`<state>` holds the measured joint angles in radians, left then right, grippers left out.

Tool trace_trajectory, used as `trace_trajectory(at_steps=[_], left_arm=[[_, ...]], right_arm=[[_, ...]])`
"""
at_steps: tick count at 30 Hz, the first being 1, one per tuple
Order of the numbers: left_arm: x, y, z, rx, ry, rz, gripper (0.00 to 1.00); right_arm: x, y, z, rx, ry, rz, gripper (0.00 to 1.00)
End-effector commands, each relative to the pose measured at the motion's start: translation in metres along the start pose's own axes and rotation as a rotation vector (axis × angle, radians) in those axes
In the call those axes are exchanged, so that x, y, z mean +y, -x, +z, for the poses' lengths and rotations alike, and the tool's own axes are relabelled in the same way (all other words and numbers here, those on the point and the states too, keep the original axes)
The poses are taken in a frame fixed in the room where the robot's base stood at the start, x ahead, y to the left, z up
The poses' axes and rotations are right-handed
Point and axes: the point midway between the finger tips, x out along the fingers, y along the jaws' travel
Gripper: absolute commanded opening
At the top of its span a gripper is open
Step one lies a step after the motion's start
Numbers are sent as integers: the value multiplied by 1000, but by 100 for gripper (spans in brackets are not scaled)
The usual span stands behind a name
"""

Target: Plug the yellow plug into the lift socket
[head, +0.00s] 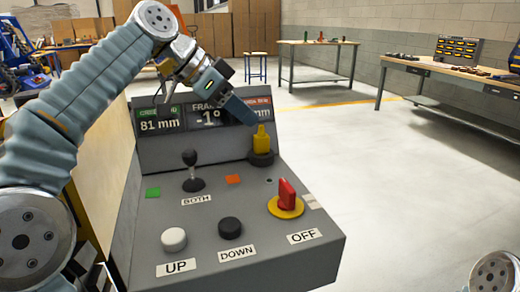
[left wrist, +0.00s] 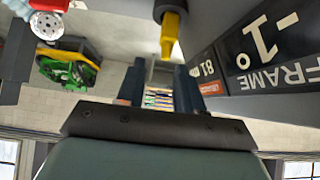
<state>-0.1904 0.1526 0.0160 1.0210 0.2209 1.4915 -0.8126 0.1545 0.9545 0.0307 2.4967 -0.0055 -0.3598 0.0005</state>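The yellow plug (head: 262,138) stands upright at the black round socket (head: 261,159) on the right rear of the grey control console; I cannot tell how deep it sits. My left gripper (head: 246,112) comes down from the upper left, with its fingers close above and behind the plug. In the left wrist view, the plug (left wrist: 170,35) lies beyond the tips of the left gripper (left wrist: 160,85). Its two dark fingers are apart with nothing between them. My right gripper is out of view; only part of my right arm shows at the bottom right.
The console (head: 135,240) carries a red switch (head: 286,194) on a yellow disc by OFF, a black joystick (head: 191,170), a white UP button (head: 174,239) and a black DOWN button (head: 230,228). Displays (head: 160,122) read 81 mm and -1°; a third is partly hidden. Open floor lies right.

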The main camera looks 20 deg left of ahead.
Motion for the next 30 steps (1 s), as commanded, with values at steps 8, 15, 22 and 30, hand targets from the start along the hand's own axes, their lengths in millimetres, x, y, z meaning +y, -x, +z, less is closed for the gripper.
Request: trace_trajectory(at_steps=[8, 15, 22, 30], left_arm=[[4, -33, 5, -1, 0, 2, 36], [4, -57, 4, 0, 1, 0, 36], [3, -57, 4, 0, 1, -1, 30], [4, -57, 4, 0, 1, 0, 0]], right_arm=[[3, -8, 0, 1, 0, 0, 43], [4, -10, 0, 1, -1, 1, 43], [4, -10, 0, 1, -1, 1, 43], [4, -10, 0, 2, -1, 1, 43]])
